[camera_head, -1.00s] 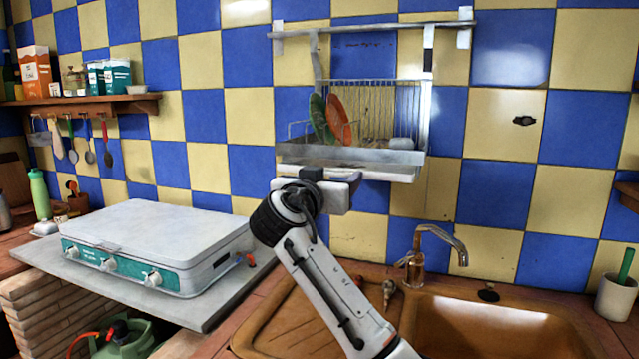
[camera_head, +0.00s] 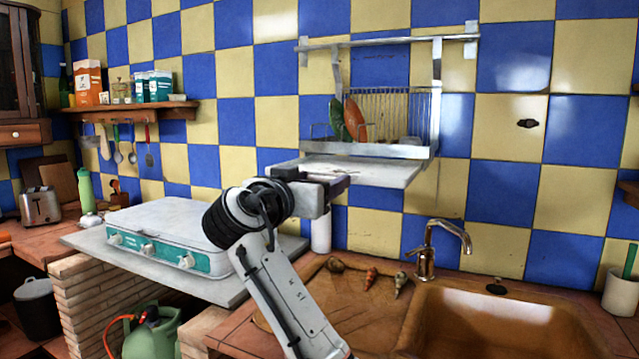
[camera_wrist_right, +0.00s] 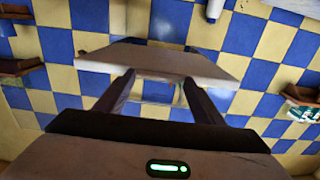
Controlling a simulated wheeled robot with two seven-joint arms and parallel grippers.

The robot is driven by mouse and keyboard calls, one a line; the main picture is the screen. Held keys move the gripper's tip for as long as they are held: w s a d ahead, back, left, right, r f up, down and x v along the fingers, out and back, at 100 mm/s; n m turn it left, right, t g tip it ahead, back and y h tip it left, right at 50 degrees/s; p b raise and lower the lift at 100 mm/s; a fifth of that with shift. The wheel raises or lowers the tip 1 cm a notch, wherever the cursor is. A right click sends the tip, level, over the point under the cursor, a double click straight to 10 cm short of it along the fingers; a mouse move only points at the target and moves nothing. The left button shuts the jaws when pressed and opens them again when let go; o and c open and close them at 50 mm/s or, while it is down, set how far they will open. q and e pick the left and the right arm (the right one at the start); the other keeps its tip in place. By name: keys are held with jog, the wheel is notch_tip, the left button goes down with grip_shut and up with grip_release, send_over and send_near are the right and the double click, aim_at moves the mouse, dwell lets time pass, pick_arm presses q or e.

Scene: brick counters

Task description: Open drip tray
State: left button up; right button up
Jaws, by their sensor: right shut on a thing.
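The drip tray (camera_head: 385,171) is a flat, pale, thin panel at the bottom of the wall-mounted dish rack (camera_head: 410,118). It sticks out toward me from under the rack. My right gripper (camera_head: 328,187) is at the tray's front left part and is shut on it. In the right wrist view the two dark fingers of the right gripper (camera_wrist_right: 160,82) reach the edge of the drip tray (camera_wrist_right: 165,62). The exact finger contact is partly hidden in the head view by my own wrist. My left gripper is not in view.
Plates stand in the rack. A white stove (camera_head: 180,232) is on the counter at left. A sink (camera_head: 500,318) with a tap (camera_head: 430,250) is at lower right. A white cylinder (camera_head: 321,232) stands below the tray. The space in front of the tray is clear.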

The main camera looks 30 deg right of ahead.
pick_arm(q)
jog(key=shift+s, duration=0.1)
pick_arm(e)
jog(key=o, duration=1.5)
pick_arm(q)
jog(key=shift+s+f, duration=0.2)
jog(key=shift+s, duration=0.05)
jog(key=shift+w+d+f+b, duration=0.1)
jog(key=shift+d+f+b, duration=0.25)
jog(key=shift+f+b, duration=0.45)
pick_arm(e)
jog(key=v, duration=1)
jog(key=shift+s+a, duration=0.1)
jog(key=shift+s, duration=0.05)
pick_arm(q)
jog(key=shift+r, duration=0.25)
pick_arm(e)
jog(key=shift+f, duration=0.1)
